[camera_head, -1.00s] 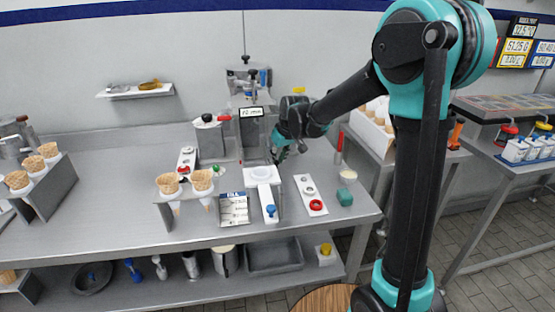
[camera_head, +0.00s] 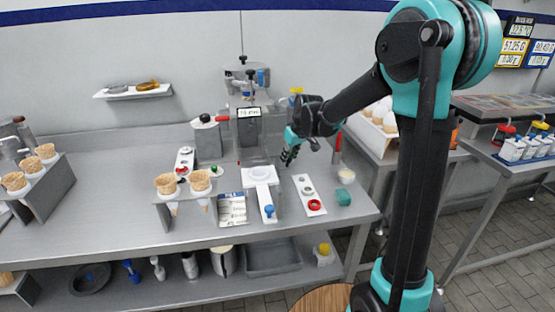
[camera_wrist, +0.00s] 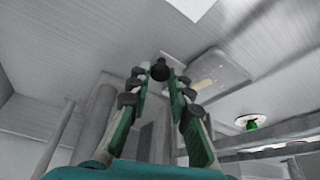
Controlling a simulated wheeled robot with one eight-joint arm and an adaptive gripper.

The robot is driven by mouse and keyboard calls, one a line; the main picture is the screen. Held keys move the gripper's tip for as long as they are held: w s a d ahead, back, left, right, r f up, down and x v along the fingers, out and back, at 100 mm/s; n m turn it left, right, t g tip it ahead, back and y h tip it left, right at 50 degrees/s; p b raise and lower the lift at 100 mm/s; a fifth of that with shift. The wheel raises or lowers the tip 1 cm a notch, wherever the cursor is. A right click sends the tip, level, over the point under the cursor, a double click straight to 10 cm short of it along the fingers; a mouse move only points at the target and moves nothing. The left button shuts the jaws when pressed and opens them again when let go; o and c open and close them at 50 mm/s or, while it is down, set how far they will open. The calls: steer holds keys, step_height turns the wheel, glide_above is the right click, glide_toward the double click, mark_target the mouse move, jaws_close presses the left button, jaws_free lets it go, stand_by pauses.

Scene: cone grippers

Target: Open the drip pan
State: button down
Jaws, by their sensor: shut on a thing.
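The soft-serve machine (camera_head: 250,110) stands at the back of the steel counter. My gripper (camera_head: 289,157) is just right of its lower front, pointing down toward the counter. In the wrist view my gripper (camera_wrist: 160,88) has its fingertips on either side of a small round black knob (camera_wrist: 160,68) and is shut on it. What the knob belongs to is mostly hidden; I cannot make out the drip pan clearly. A pale, flat, see-through piece (camera_wrist: 217,74) lies just beyond the right finger. The white plate with a round dish (camera_head: 262,174) stands in front of the machine.
A white strip with round pieces and a red ring (camera_head: 315,205) lies close in front of my gripper. A cone holder (camera_head: 183,197) and a printed box (camera_head: 232,209) stand to the left.

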steer(key=w+d, duration=0.1)
steer(key=d, duration=0.5)
steer(key=w+d, duration=0.1)
steer(key=d, duration=0.2)
steer(key=shift+w+d, duration=0.1)
steer(key=shift+w, duration=0.25)
steer(key=c, duration=1.7)
jaws_free()
steer(key=v, duration=1.2)
